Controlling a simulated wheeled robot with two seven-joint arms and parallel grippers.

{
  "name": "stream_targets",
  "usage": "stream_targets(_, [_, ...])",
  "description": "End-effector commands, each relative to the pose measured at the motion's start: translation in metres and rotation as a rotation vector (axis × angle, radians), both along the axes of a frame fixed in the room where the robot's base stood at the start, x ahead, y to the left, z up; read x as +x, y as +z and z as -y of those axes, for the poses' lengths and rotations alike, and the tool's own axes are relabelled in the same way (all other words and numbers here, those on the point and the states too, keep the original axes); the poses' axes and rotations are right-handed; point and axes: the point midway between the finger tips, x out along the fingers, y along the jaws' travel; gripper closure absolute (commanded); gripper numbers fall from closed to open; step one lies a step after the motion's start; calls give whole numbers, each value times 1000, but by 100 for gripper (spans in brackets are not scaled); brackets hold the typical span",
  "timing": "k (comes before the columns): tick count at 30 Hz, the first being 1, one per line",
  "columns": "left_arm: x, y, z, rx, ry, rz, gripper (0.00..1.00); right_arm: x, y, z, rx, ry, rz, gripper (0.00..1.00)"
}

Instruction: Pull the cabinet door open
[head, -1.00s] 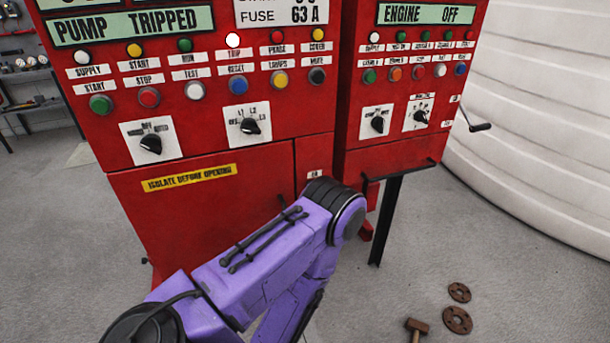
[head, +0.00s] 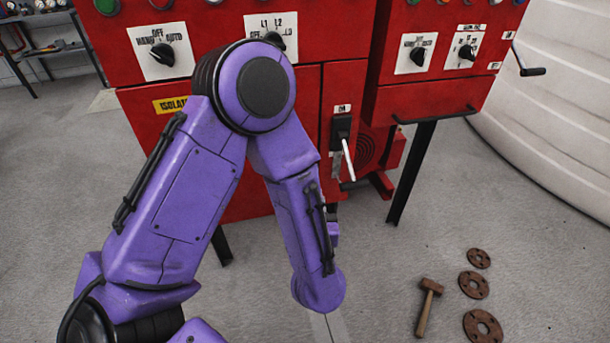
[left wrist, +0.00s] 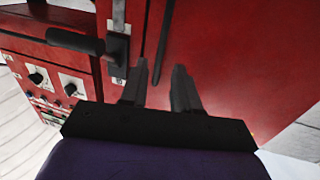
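The red cabinet door (head: 142,137) bears a yellow label, partly covered by my left arm. It looks closed. A vertical seam runs along its right side. Right of the seam, a black switch plate (head: 341,126) carries a metal lever (head: 348,160) with a dark grip. In the left wrist view, the plate (left wrist: 117,52) and dark grip (left wrist: 75,40) are at upper left, and the red front (left wrist: 225,60) fills the middle. My left gripper (left wrist: 158,88) is open and empty before the seam, its fingers apart. My right gripper is out of view.
A second red panel (head: 440,95) with a rail and dark leg (head: 412,172) stands to the right. A crank handle (head: 530,71) sticks out from it. A hammer (head: 427,306) and rusty flanges (head: 473,285) lie on the floor at lower right. A white ribbed tank (head: 560,130) stands far right.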

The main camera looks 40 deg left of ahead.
Motion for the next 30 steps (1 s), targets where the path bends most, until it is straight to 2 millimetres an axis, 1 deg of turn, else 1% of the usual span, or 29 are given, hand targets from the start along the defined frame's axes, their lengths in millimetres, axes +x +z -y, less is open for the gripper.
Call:
stream_targets(2, [4, 6, -4, 7, 20, 16, 69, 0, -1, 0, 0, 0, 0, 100])
stream_targets(5, [17, 7, -16, 8, 25, 14, 69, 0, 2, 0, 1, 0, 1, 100])
stream_targets(10, [49, 7, -41, 6, 24, 14, 69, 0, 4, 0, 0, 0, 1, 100])
stream_targets(15, [72, 6, -59, 7, 21, 14, 69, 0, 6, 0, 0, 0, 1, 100])
stream_targets(19, [80, 6, -65, 9, 18, 13, 69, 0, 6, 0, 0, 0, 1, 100])
stream_targets(26, [81, 6, -66, 10, 16, 13, 69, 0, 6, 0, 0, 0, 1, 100])
stream_targets(27, [81, 6, -66, 10, 16, 13, 76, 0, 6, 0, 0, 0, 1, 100])
stream_targets(29, [81, 6, -65, 10, 16, 13, 95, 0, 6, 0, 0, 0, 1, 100])
stream_targets(30, [81, 6, -65, 10, 16, 13, 100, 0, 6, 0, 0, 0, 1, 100])
